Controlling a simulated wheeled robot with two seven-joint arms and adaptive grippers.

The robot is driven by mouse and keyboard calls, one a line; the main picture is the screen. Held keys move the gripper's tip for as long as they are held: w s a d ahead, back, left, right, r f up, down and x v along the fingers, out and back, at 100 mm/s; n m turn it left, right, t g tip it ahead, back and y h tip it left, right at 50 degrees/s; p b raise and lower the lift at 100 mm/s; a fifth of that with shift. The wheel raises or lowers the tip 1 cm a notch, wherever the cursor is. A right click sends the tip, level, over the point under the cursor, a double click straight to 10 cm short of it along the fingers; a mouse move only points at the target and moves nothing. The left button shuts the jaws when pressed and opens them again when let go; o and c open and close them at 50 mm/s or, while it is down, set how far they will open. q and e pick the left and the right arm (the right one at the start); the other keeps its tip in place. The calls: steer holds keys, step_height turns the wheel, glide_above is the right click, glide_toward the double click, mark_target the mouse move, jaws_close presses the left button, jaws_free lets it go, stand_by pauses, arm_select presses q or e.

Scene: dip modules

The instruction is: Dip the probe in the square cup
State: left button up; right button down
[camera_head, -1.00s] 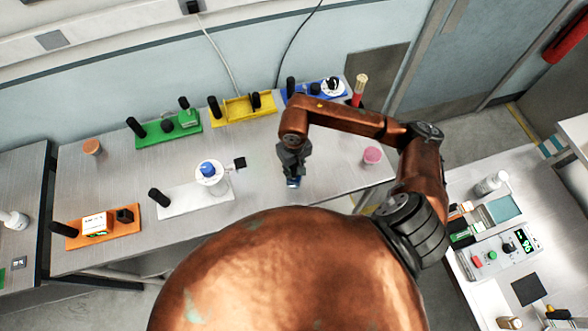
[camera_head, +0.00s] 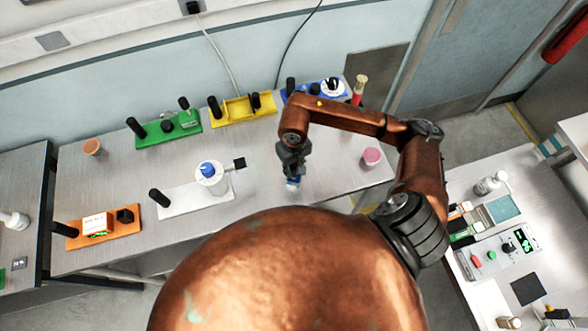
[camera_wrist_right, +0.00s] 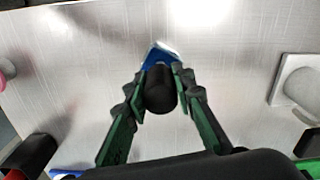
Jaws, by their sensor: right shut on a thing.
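My right gripper (camera_head: 291,172) is over the bare metal table, right of the white module (camera_head: 178,201). In the right wrist view its fingers (camera_wrist_right: 160,82) are shut on a black handle (camera_wrist_right: 161,95). A blue and white part (camera_wrist_right: 158,55) shows beyond the handle, and blue also shows under the gripper in the head view. This looks like the probe; I cannot tell if it touches the table. The white module carries a round white holder with a blue top (camera_head: 207,170) and a black square piece (camera_head: 239,163). I cannot tell which thing is the square cup. My left gripper is out of view.
A pink cup (camera_head: 372,156) stands to the right, and an orange-brown cup (camera_head: 92,147) at the far left. Green (camera_head: 152,139), yellow (camera_head: 229,121) and blue (camera_head: 296,98) modules line the back. An orange module (camera_head: 88,240) sits front left. Table around the gripper is clear.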

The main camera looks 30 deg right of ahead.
steer(key=shift+r+p, duration=0.85)
steer(key=shift+r, duration=2.55)
